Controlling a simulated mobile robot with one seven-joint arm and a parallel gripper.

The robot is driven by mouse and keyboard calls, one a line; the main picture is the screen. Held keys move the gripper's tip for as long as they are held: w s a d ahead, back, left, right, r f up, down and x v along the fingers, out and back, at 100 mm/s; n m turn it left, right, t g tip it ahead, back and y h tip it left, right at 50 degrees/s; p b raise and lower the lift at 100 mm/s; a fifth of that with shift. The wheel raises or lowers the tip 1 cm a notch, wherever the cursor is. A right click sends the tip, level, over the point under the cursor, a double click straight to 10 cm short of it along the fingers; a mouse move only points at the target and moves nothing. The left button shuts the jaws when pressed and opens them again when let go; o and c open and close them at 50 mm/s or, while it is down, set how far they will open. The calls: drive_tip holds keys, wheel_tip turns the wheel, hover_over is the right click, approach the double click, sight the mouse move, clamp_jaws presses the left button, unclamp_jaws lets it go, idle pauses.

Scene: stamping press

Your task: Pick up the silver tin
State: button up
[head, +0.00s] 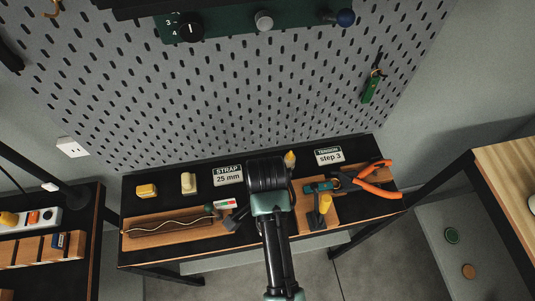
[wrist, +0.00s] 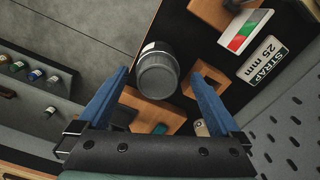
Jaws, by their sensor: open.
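A grey cylindrical tin (wrist: 158,74), with a ribbed end and a pale band near its far edge, shows in the wrist view. It looks dull grey and is the only tin-like thing I see there. My gripper (wrist: 157,68) is open, its two blue fingers spread to the left and right of the tin. No contact between fingers and tin shows. In the head view my own arm covers the middle of the bench, and I cannot pick out the tin there.
A pegboard (head: 240,90) rises behind the bench.

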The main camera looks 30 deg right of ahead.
drive_tip(key=shift+s+d+f+p, duration=0.1)
drive_tip(key=shift+f+p, duration=0.25)
drive_tip(key=shift+f, duration=1.1)
drive_tip(key=shift+s+f+p, duration=0.1)
drive_tip(key=shift+f+p, duration=0.2)
drive_tip(key=shift+f, duration=1.1)
drive_tip(key=c, duration=1.4)
drive_tip(key=shift+w, duration=0.1)
